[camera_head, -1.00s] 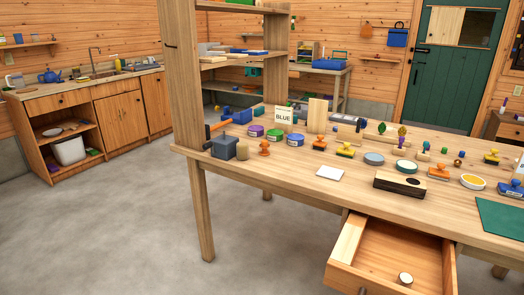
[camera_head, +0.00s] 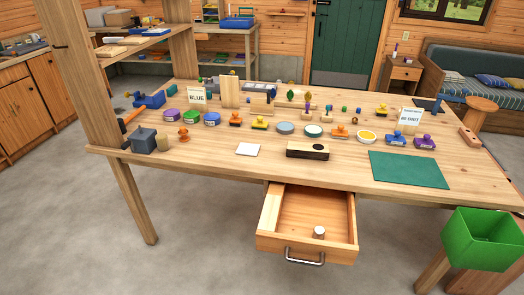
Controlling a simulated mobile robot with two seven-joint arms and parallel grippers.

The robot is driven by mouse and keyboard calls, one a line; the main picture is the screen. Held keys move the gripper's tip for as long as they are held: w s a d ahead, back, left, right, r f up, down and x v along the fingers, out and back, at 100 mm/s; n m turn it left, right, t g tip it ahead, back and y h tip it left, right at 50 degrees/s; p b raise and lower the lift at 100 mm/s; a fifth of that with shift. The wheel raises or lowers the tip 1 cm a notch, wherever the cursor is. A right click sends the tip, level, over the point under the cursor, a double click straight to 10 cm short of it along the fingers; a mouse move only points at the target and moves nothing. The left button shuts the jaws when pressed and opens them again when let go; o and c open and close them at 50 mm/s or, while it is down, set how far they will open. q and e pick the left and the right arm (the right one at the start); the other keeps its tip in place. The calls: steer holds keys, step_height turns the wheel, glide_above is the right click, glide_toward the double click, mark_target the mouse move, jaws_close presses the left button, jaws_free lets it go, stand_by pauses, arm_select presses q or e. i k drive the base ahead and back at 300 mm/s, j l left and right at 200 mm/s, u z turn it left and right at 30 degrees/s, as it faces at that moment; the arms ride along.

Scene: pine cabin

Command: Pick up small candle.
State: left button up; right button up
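A small pale cylinder with a white top (camera_head: 319,232), which may be the small candle, stands upright inside the open drawer (camera_head: 267,222) of the wooden table. A small white upright object (camera_head: 405,36) on the far nightstand is too small to make out. Neither of my grippers is in view.
The wooden table (camera_head: 220,173) holds several coloured stamps, tins, signs and a wooden block (camera_head: 308,151). A green mat (camera_head: 409,170) lies at its right. A green bin (camera_head: 484,240) is at the lower right. The drawer juts out in front; grey floor lies around.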

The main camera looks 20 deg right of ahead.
mark_target(319, 231)
steer(key=z, duration=1.05)
